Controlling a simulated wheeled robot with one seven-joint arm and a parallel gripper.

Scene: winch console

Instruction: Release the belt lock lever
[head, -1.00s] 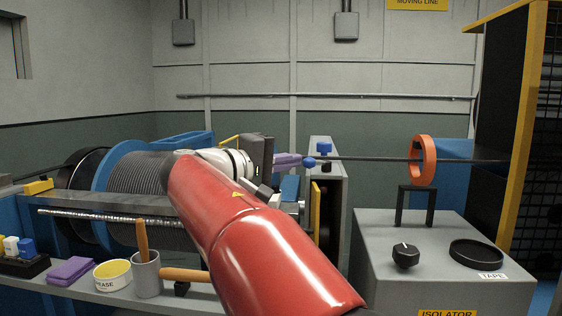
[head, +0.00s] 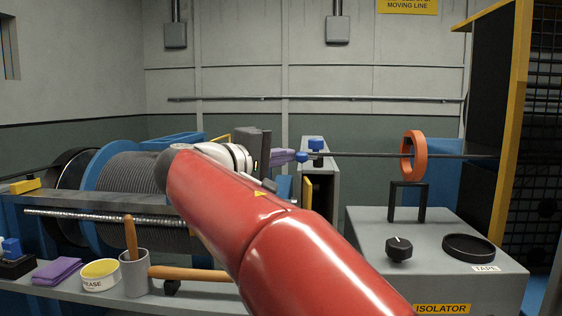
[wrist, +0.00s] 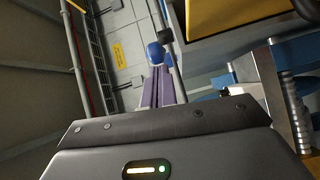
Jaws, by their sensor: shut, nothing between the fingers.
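My gripper (head: 290,156) reaches past the drum toward the narrow grey housing, its slim purple fingers closed together. In the wrist view the shut fingers (wrist: 156,72) point up the picture. No lever can be made out for certain; my arm and gripper body hide part of this area.
A dark line (head: 370,155) runs right through an orange ring (head: 407,157). The grey isolator box (head: 440,245) carries a black knob (head: 399,249) and a black round tray (head: 468,247). A mug (head: 136,274) and grease tub (head: 100,275) stand on the front shelf, below the winch drum (head: 130,175).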

